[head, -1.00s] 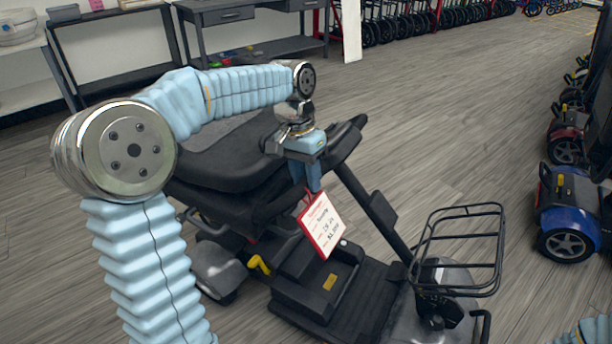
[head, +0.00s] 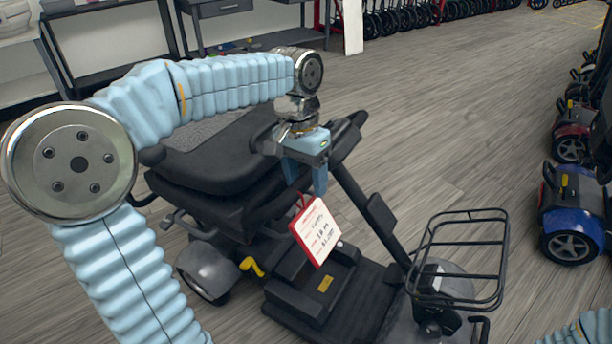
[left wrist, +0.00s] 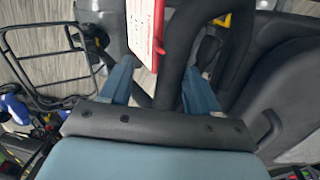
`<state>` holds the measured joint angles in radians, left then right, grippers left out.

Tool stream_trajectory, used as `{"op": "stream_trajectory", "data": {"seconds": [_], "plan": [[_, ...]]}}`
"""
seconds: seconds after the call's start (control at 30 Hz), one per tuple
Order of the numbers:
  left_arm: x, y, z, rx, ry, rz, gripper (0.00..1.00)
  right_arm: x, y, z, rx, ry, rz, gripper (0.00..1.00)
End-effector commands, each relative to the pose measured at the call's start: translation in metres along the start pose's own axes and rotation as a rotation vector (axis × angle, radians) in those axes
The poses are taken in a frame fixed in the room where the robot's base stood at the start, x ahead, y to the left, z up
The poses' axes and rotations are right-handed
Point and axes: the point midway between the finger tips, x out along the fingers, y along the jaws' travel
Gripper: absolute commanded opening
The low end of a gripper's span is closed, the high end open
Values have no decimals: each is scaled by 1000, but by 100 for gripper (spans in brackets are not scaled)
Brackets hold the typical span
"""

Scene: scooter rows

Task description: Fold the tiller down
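A black mobility scooter stands in front of me. Its tiller (head: 371,210) slants from the front basket up toward the seat, with dark handlebar grips (head: 347,136) at the top. My left gripper (head: 308,180) is at the handlebar, pointing down. In the left wrist view its two blue fingers (left wrist: 160,85) are apart, with dark tubing of the tiller (left wrist: 180,45) between and beyond them. I cannot tell whether they touch it. A red-edged price tag (head: 317,232) hangs just below the gripper; it also shows in the left wrist view (left wrist: 143,25). My right gripper is out of view.
The seat (head: 215,155) is close to the left of the handlebar. A wire basket (head: 460,255) is at the scooter's front. A yellow lever (head: 252,266) is low by the seat. A blue scooter (head: 572,215) stands at the right. Open floor lies between.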

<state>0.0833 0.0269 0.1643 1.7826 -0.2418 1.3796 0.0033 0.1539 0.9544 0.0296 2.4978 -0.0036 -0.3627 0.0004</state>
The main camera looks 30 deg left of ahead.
Motion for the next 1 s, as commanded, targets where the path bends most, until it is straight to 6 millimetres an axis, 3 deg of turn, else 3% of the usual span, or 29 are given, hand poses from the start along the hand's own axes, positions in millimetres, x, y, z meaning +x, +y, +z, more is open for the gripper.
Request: {"op": "stream_trajectory", "data": {"seconds": [0.2, 0.33, 0.73, 1.0], "plan": [[-1, 1, 0, 3, 1, 2, 58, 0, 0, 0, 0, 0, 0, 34], [-13, 1, -1, 2, 3, 2, 58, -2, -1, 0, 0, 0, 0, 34], [-106, 0, -1, 1, 3, 1, 58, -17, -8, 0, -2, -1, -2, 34], [-136, 0, -1, 1, 0, 1, 58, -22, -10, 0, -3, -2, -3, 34]]}}
